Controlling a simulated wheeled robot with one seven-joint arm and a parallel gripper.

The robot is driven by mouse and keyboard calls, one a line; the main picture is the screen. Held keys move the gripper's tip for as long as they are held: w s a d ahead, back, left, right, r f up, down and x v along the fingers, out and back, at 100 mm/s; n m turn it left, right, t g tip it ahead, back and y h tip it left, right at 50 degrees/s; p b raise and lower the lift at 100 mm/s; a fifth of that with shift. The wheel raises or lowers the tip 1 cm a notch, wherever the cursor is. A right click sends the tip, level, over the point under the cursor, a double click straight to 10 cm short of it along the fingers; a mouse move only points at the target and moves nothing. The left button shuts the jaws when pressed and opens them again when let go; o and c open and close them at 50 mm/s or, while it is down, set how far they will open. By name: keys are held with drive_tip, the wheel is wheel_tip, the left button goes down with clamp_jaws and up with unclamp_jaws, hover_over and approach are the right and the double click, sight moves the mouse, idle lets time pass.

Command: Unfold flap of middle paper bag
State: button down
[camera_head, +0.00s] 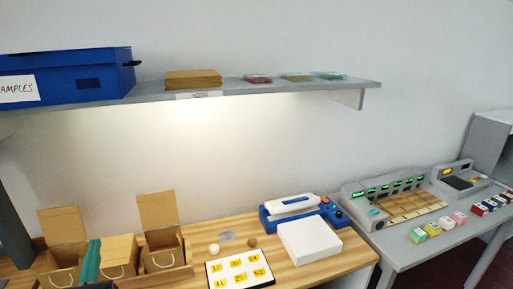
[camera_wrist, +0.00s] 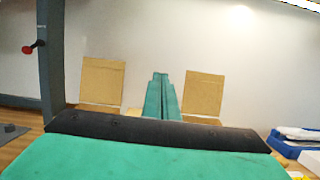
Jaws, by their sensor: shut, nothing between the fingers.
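The middle paper bag (camera_head: 118,250) is tan with a pale rope handle, and its flap lies folded down over the top. My gripper (camera_head: 95,243) has long teal fingers, shut and empty, between the left and middle bags in the head view. I cannot tell whether they touch the middle bag. In the wrist view the gripper (camera_wrist: 160,76) points forward between two upright flaps and hides most of the middle bag. The left bag (camera_head: 64,256) and right bag (camera_head: 162,260) stand open with raised flaps. Their flaps also show in the wrist view, left flap (camera_wrist: 101,82) and right flap (camera_wrist: 203,93).
A white card with yellow number tiles (camera_head: 240,272) lies right of the bags. A blue and white machine (camera_head: 292,207) and a white box (camera_head: 310,242) stand farther right. A shelf (camera_head: 240,88) with a blue box (camera_head: 108,77) hangs above.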

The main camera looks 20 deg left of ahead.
drive_tip(key=w+d+f+m+g+h, duration=0.1)
drive_tip(key=d+f+m+g+h, duration=0.1)
drive_tip(key=d+f+m, duration=1)
drive_tip(key=s+d+f+m+h, duration=0.1)
drive_tip(key=s+d+f+m, duration=0.1)
drive_tip(key=d+f+m, duration=0.35)
drive_tip(key=s+d+f+m+h, duration=0.1)
drive_tip(key=s+d+f+m, duration=0.15)
drive_tip(key=d+f, duration=0.6)
drive_tip(key=s+d+m+h, duration=0.3)
drive_tip(key=s+d+m, duration=0.7)
drive_tip(key=d, duration=0.4)
drive_tip(key=s+d+r+m+h, duration=0.1)
drive_tip(key=s+d+m+h, duration=0.3)
drive_tip(key=s+d+m, duration=0.7)
drive_tip(key=d+m, duration=0.1)
drive_tip(key=d, duration=0.1)
drive_tip(key=shift+d+r+m, duration=0.3)
drive_tip(key=shift+d, duration=0.05)
